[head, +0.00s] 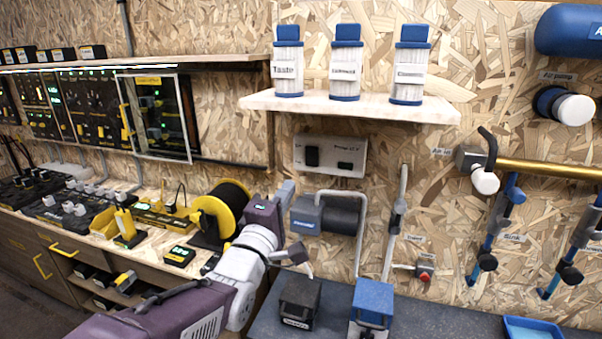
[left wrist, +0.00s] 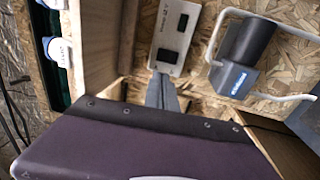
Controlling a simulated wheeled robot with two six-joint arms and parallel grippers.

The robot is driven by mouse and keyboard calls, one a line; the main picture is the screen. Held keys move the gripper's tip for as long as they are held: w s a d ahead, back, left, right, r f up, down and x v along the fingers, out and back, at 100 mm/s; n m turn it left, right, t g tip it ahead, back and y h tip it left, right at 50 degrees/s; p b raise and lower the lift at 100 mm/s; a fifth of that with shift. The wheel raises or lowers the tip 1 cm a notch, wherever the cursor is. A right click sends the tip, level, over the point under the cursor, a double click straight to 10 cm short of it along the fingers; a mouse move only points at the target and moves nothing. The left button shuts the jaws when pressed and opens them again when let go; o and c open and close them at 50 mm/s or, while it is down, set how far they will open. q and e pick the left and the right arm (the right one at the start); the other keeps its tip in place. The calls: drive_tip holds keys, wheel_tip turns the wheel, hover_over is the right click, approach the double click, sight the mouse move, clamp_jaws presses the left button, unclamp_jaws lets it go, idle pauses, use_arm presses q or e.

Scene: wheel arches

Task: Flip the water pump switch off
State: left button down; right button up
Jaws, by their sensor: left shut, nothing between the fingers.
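The pump switch panel (head: 330,155) is a pale plate on the chipboard wall below the shelf, labelled "Pump 12 V". It has a larger black switch (head: 312,156) at its left and a smaller dark element (head: 345,169) at its right. I cannot tell which way the switch is set. My left gripper (head: 287,189) is shut and empty, below and left of the panel. In the left wrist view, the closed fingers (left wrist: 162,82) point at the panel (left wrist: 175,38), their tips close to the black switch (left wrist: 166,57); contact is unclear. My right gripper is out of view.
A dark pump with a blue end (head: 310,217) hangs below the panel, with white pipes beside it. A shelf (head: 350,106) with several blue-capped filters is above. A yellow cable reel (head: 212,218) stands on the bench to the left. Black and blue boxes stand below.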

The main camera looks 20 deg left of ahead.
use_arm(q)
drive_tip(key=p, duration=0.1)
approach(309, 152)
drive_tip(key=w, duration=0.4)
drive_tip(key=w+r, duration=0.1)
drive_tip(key=w, duration=0.1)
drive_tip(key=shift+w+d, duration=0.1)
drive_tip(key=shift+w, duration=0.3)
drive_tip(key=shift+r, duration=0.1)
